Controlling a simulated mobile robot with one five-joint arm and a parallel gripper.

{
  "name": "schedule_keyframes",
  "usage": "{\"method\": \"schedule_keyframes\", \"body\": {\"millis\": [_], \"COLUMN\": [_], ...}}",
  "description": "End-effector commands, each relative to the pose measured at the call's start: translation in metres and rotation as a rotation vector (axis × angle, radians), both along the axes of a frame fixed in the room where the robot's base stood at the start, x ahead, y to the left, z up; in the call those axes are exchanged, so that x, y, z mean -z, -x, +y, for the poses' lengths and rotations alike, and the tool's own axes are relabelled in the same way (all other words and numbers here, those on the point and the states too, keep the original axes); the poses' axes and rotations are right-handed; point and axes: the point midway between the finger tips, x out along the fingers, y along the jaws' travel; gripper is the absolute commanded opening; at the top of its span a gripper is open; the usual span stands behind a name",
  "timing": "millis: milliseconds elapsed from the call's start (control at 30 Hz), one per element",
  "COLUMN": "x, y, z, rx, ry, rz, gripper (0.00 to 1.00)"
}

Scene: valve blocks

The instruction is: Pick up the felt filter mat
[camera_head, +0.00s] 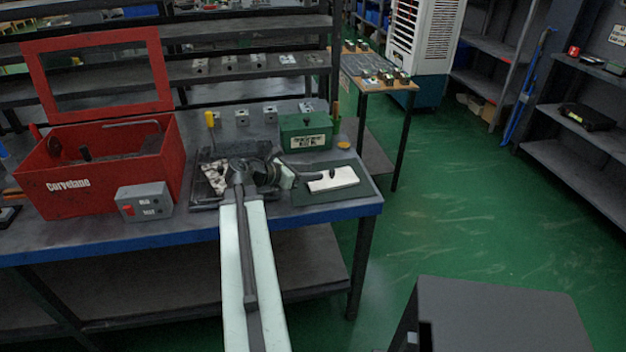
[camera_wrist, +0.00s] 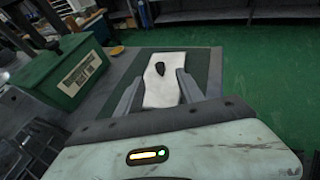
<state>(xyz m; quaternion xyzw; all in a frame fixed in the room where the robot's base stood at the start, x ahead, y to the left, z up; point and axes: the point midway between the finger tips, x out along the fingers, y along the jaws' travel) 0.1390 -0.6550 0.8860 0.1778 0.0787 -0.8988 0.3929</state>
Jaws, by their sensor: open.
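The felt filter mat (camera_head: 331,179) is a white, flat rectangle on a dark green pad (camera_head: 366,189) near the right end of the workbench. In the wrist view the white mat (camera_wrist: 164,91) lies between the two fingers, with a dark spot on its surface. My gripper (camera_head: 312,172) reaches over the mat's left part in the head view. In the wrist view my gripper (camera_wrist: 158,78) is open, with one finger on each side of the mat. Whether the fingers touch the mat or the pad cannot be told.
A green box (camera_head: 305,131) stands behind the pad. A red Corvelane bin (camera_head: 101,163) with a raised lid and a grey switch box (camera_head: 144,202) are on the left. A dark tray (camera_head: 205,200) lies under my arm. The bench's right edge is close to the pad.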

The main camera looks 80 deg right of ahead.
Motion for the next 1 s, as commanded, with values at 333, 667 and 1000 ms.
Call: {"method": "schedule_keyframes", "body": {"millis": [333, 667, 1000], "x": [0.012, 0.031, 0.032], "y": [0.008, 0.025, 0.035], "z": [-0.017, -0.039, -0.049], "rx": [-0.012, -0.017, -0.021], "ry": [0.000, 0.001, 0.001], "rz": [0.000, -0.001, -0.001], "gripper": [0.45, 0.45, 0.39]}}
